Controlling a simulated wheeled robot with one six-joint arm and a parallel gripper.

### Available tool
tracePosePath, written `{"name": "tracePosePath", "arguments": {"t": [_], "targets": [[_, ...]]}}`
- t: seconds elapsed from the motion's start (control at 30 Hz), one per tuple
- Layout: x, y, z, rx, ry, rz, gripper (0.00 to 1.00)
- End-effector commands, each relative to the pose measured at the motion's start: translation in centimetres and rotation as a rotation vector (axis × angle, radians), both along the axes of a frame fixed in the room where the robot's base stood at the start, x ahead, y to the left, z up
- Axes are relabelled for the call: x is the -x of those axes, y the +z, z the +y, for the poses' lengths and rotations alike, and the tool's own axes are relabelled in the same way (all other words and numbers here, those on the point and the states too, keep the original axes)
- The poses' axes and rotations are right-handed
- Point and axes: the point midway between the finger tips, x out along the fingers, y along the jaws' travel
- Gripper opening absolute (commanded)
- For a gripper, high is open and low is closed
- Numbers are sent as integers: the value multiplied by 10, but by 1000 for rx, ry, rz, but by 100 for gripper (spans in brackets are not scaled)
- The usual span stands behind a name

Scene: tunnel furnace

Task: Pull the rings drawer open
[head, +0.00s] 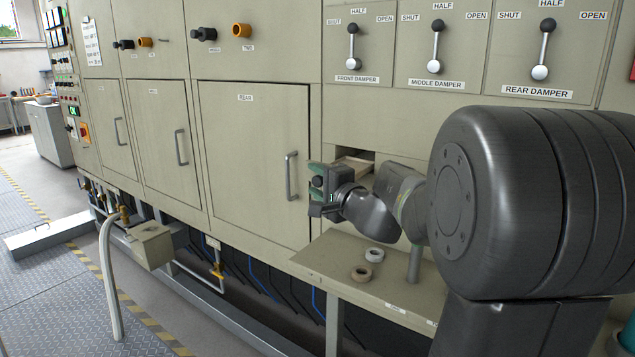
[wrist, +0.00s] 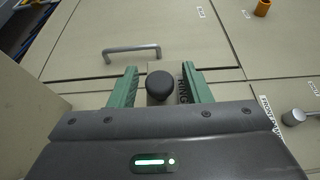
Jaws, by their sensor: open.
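The rings drawer (head: 351,164) sits partly out of a dark recess in the furnace front, and some of its inside shows in the head view. Its tan front carries a dark round knob, seen in the wrist view (wrist: 160,84), with a partly hidden label beside it. My gripper (head: 317,183) is open at the drawer's front. In the wrist view its green-padded fingers (wrist: 160,87) stand on either side of the knob, with gaps showing on both sides. The gripper and wrist hide much of the drawer front in the head view.
A large door with a bar handle (head: 291,176) is just left of the gripper. A small shelf (head: 325,262) below holds a white ring (head: 374,255) and a brown ring (head: 362,273). Damper levers (head: 351,48) are above. Open floor lies to the left.

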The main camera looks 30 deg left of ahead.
Motion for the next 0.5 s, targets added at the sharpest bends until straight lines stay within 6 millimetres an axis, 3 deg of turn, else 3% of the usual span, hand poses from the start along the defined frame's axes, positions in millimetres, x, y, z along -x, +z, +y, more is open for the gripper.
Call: {"name": "tracePosePath", "arguments": {"t": [0.23, 0.5], "targets": [[7, 0, -17, 1, -3, -2, 44], [34, 0, -69, 0, -6, -4, 44]]}}
